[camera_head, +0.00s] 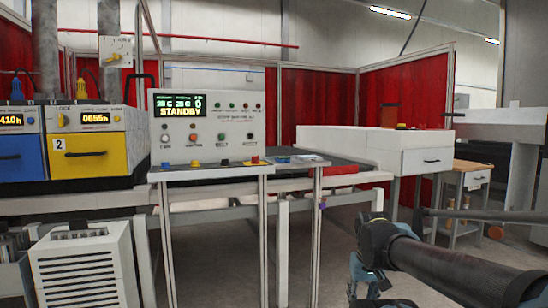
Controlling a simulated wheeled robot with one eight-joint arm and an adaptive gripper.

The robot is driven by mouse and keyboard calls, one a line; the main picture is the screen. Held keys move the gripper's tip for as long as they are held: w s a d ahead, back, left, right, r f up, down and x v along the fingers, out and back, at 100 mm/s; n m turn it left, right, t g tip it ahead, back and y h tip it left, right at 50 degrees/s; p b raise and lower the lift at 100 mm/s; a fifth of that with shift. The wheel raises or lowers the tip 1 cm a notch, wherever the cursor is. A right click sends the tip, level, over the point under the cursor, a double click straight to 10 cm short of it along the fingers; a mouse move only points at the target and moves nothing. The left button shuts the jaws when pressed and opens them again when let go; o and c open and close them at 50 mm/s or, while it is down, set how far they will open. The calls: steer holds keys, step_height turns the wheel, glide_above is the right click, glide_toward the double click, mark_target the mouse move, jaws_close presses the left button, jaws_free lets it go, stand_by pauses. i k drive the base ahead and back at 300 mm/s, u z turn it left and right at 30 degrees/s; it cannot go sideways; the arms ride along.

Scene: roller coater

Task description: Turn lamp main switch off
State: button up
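A grey control panel (208,122) stands at the centre left with a lit display (180,105) reading STANDBY. It has small lamps and a row of labelled knobs and buttons, including an orange one (193,138). A small pale switch box (115,51) with a yellow handle is mounted above the yellow unit. I cannot read which control is the lamp main switch. My gripper (370,287) is at the bottom, right of centre, low in front of the bench and well apart from the panel and switch box. Its fingers are unclear and partly cut off.
Yellow (88,152) and blue (20,155) drawer units stand at the left. A white louvred cabinet (84,266) sits low in front. A white machine housing (385,150) and a wooden side table (470,180) are right. Bench legs (317,240) stand near my arm.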

mark_target(255, 159)
steer(key=u, duration=0.2)
steer(key=i, duration=1.2)
steer(key=u, duration=0.6)
